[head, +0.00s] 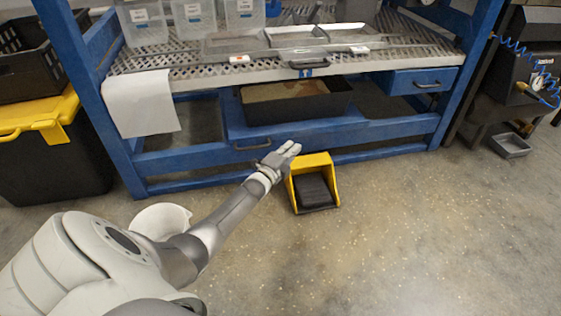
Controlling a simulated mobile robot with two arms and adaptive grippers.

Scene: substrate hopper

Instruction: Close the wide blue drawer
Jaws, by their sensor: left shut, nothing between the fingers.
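The wide blue drawer (350,130) is low in the blue bench frame and looks pulled out; how far is hard to tell. A black bin (300,106) with brown material inside shows behind its front panel. A dark handle (253,146) is on the left part of the front. My left gripper (294,148) is shut and empty, at the lower edge of the drawer front, just right of the handle in the picture. I cannot tell whether it touches the front. My right gripper is out of view.
A yellow pedal-like box (296,187) with a dark pad stands on the floor just below my left gripper. A smaller blue drawer (406,83) is at the right. A perforated tray (200,78) lies above. The floor (440,230) at right is clear.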

